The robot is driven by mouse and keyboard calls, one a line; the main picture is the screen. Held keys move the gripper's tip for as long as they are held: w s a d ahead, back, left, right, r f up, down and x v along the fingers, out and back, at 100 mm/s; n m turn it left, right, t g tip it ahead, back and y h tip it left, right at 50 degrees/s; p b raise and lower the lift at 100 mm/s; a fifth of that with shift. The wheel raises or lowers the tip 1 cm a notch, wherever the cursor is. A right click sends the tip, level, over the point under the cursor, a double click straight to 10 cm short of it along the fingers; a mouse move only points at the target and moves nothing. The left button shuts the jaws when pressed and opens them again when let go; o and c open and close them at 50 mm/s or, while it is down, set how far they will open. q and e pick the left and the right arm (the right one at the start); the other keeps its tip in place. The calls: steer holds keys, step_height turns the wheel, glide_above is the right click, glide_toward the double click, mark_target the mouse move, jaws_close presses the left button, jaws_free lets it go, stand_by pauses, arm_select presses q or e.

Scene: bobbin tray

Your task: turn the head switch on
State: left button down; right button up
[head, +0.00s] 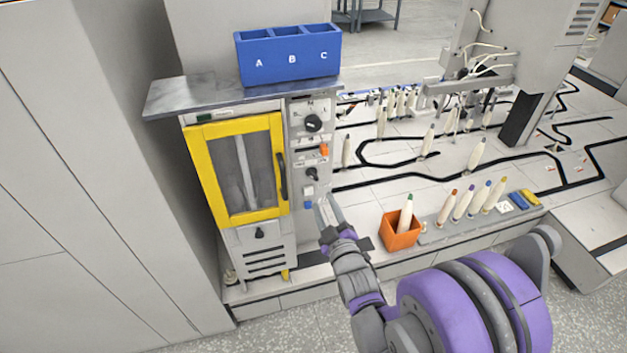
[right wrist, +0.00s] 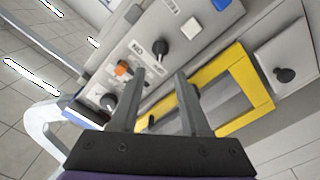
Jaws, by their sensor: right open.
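A grey control panel (head: 298,140) stands right of a yellow-framed door. It carries a large round dial (head: 313,122), an orange switch (head: 323,150), a smaller black rotary switch (head: 312,174), a white button (head: 309,190) and a blue button (head: 309,205). In the right wrist view the black rotary switch (right wrist: 162,48) has an ON label beside it and lies just beyond my fingertips. I cannot read which way it is turned. My right gripper (head: 327,206) is open and empty, low in front of the panel; its two fingers (right wrist: 160,76) point at the panel. My left gripper is out of view.
A blue bin marked A, B, C (head: 290,60) stands on the shelf above the panel. The yellow door (head: 199,172) has a dark handle. An orange box (head: 397,240) with a bobbin and a grey rack (head: 440,235) of several bobbins stand to the right.

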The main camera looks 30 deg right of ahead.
mark_target(313, 177)
steer(key=x, duration=1)
steer(key=shift+a, duration=0.1)
jaws_close()
